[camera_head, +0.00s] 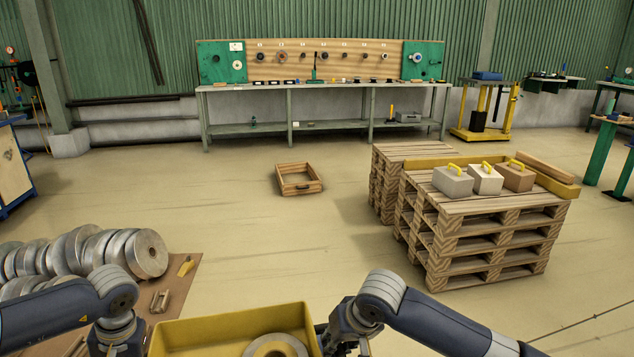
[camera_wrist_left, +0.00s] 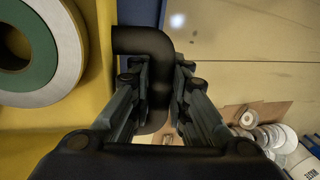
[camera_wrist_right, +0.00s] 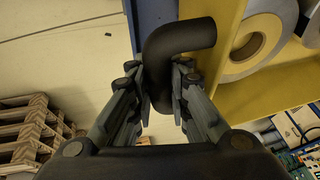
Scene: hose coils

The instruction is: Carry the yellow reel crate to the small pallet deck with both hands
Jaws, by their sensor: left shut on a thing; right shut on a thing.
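The yellow reel crate (camera_head: 235,325) is at the bottom edge of the head view, close in front of me. A reel (camera_head: 275,346) shows inside it; its lower part is cut off. A green-and-white reel (camera_wrist_left: 40,50) shows in the left wrist view. My left gripper (camera_wrist_left: 160,95) is shut on a black bent handle (camera_wrist_left: 150,42) at one crate side. My right gripper (camera_wrist_right: 168,95) is shut on the matching handle (camera_wrist_right: 185,38) at the other side. A smaller pallet stack (camera_head: 415,150) with a bare top stands ahead to the right.
A larger pallet stack (camera_head: 490,238) beside it carries three blocks with yellow handles (camera_head: 486,178). An empty wooden frame (camera_head: 298,179) lies on the open floor ahead. Metal reels (camera_head: 90,255) lie on a brown mat at left. A workbench (camera_head: 320,88) stands along the back wall.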

